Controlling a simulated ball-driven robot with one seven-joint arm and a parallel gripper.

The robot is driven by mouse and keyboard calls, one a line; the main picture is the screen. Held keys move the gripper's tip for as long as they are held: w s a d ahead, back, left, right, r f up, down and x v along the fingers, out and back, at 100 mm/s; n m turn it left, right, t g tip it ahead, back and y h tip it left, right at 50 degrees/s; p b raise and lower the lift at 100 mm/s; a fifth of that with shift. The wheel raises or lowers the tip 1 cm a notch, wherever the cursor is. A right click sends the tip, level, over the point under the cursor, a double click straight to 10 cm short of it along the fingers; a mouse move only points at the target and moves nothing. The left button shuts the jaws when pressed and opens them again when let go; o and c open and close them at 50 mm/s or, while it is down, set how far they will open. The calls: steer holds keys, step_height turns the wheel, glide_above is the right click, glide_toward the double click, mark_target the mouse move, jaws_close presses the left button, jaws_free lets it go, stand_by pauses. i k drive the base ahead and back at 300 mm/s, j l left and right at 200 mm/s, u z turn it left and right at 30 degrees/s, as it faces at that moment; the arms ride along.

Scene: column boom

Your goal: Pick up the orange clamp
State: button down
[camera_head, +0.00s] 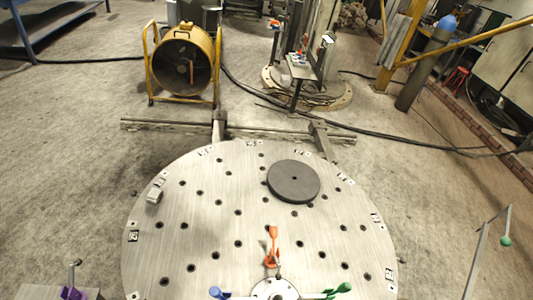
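The orange clamp (272,246) stands near the front middle of a round, pale metal table (222,258) with many dark holes. It is beside a small light round hub (274,289) at the bottom edge of the picture. A blue-handled piece (222,293) lies left of the hub and a green-handled piece (335,291) lies right of it; both are partly cut off by the picture's lower edge. My gripper is not in view, so I cannot tell its state.
A dark grey disc (293,181) lies on the table behind the clamp. A small metal block (154,195) is at its left edge. A purple piece (72,293) is bottom left, a green-knobbed lever (506,240) right. A yellow fan (184,62) and cables are behind.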

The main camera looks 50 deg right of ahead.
mark_target(269, 262)
steer(key=k+l+z, duration=0.1)
steer(key=k+l, duration=0.35)
steer(key=k, duration=0.35)
steer(key=k+l+z, duration=0.15)
steer(key=k+l, duration=0.4)
steer(key=k, duration=0.2)
steer(key=k+l+z, duration=0.1)
steer(key=k+l, duration=0.5)
steer(key=k, duration=0.15)
steer(key=i+j+z, duration=0.3)
steer(key=i+j, duration=0.45)
steer(key=i, duration=0.35)
steer(key=i+j+z, duration=0.3)
steer(key=i+j, duration=0.7)
